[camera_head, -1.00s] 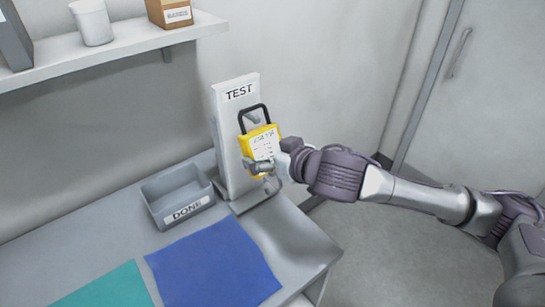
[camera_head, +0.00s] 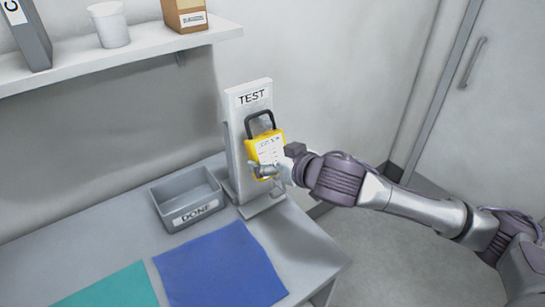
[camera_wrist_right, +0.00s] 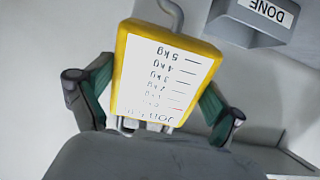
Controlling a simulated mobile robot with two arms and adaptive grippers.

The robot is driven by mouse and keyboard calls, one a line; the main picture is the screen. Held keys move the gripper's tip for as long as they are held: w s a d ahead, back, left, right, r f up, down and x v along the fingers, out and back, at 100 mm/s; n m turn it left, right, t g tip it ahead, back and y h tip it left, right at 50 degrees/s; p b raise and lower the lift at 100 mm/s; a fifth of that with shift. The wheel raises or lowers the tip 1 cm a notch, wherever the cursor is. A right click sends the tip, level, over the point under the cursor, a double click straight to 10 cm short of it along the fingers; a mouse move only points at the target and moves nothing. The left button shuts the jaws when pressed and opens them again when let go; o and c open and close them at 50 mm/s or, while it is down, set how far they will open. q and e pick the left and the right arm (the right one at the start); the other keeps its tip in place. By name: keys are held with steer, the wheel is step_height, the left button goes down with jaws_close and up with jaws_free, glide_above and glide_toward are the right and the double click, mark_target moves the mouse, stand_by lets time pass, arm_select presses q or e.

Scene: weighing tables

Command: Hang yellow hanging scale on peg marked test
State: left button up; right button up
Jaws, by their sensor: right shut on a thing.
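The yellow hanging scale (camera_head: 269,148) is upright, with a white marked face and a black loop handle (camera_head: 260,116) on top. My right gripper (camera_head: 271,171) is shut on its lower part, one finger on each side, as the right wrist view also shows for the scale (camera_wrist_right: 160,65) and gripper (camera_wrist_right: 155,105). A grey metal hook (camera_wrist_right: 172,12) sticks out of the scale's bottom end. The loop is in front of the white post (camera_head: 237,165) labelled TEST (camera_head: 251,97). The peg is mostly hidden by the scale, and I cannot tell whether the loop is around it. My left gripper is not in view.
A grey bin (camera_head: 187,198) marked DONE stands left of the post. A blue mat (camera_head: 222,268) and a teal mat (camera_head: 112,290) lie on the table. Above, a wall shelf (camera_head: 130,50) holds a white cup (camera_head: 109,24), a box (camera_head: 185,14) and a binder (camera_head: 25,38).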

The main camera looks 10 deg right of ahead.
steer(key=o, duration=1.1)
steer(key=shift+c, duration=0.2)
steer(key=shift+s, duration=0.1)
